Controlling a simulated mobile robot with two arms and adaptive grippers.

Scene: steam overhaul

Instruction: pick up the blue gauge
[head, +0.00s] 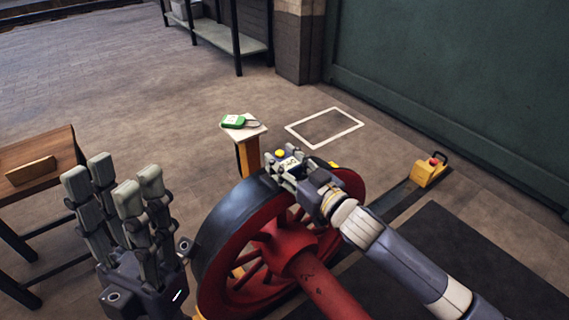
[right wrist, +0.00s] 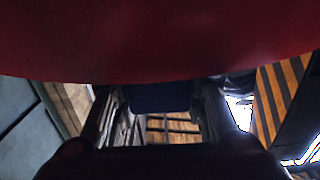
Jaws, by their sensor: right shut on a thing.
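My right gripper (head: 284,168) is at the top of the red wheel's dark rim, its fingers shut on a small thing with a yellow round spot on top. In the right wrist view a dark blue block, which I take for the blue gauge (right wrist: 160,97), sits between the two fingers. Most of it is hidden by the fingers, and I cannot tell whether it touches the wheel. My left gripper (head: 113,185) is open and empty at the lower left, fingers pointing up.
The red wheel (head: 285,245) with its axle fills the space under my right arm. A green device (head: 234,121) lies on a white-topped stand (head: 250,132) behind it. A wooden table (head: 50,150) stands left. A yellow box (head: 428,172) is on the floor at right.

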